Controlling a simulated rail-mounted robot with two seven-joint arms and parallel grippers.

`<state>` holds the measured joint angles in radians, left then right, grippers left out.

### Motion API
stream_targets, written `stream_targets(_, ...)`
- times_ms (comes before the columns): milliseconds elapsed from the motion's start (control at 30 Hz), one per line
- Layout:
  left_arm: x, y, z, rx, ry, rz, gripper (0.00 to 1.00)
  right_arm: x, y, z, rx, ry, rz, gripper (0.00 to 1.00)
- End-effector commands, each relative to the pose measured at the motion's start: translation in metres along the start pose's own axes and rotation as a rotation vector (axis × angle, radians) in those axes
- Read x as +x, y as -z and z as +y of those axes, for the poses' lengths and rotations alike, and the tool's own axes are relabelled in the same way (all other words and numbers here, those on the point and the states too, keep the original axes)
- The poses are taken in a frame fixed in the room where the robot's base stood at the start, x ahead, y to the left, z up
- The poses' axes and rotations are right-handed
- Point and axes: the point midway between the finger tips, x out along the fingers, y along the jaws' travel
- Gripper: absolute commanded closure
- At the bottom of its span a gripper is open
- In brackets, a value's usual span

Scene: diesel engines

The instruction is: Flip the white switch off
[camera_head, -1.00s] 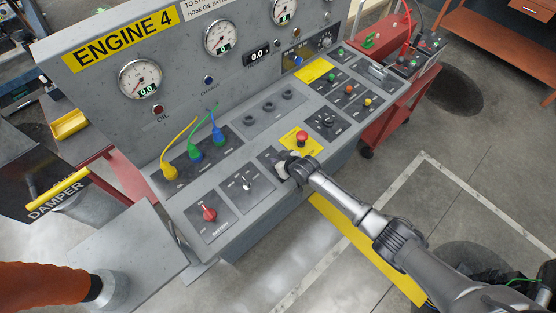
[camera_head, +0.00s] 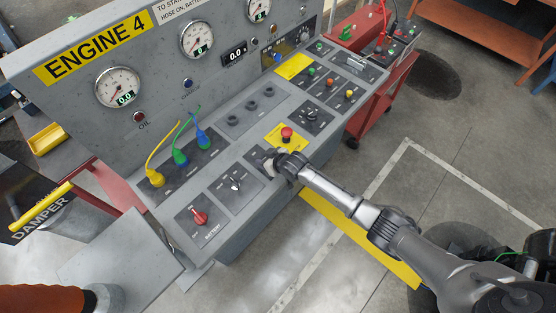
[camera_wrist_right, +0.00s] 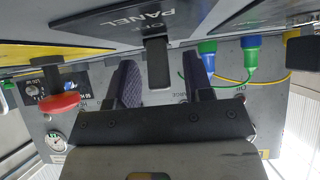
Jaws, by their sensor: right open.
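My right gripper (camera_head: 270,165) is at the sloped control panel, over a dark switch plate between the red emergency button and the small white-silver switch (camera_head: 234,184). In the right wrist view, my right gripper (camera_wrist_right: 163,82) is open. A dark lever (camera_wrist_right: 157,62) stands between its two fingers, with a gap on each side, on a plate reading "PANEL" and "OFF" (camera_wrist_right: 150,22). The lever looks dark grey here, and the gripper hides it in the head view. My left gripper is not in view.
The red emergency button (camera_head: 287,134) is close beside my right gripper. The red battery knob (camera_head: 199,217) is at the panel's lower left. Yellow, green and blue cable plugs (camera_head: 181,157) stick up behind. Gauges line the upright board above. Floor is free in front.

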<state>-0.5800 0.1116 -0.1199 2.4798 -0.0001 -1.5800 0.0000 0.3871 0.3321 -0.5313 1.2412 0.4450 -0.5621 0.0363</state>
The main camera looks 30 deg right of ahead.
Motion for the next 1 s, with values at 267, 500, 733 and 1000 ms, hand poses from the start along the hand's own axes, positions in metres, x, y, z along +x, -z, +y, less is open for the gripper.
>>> stream_targets(267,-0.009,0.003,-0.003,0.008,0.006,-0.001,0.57,-0.048,0.000,0.000,-0.003,-0.001,0.000,0.53)
stream_targets(500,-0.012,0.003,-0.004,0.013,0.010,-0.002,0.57,-0.089,0.000,0.001,-0.002,-0.001,0.001,0.53)
stream_targets(733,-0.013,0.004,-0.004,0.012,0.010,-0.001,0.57,-0.116,0.000,0.000,-0.001,-0.001,0.001,0.53)
stream_targets(1000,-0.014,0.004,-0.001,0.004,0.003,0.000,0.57,-0.128,0.001,0.001,-0.001,-0.001,0.001,0.53)
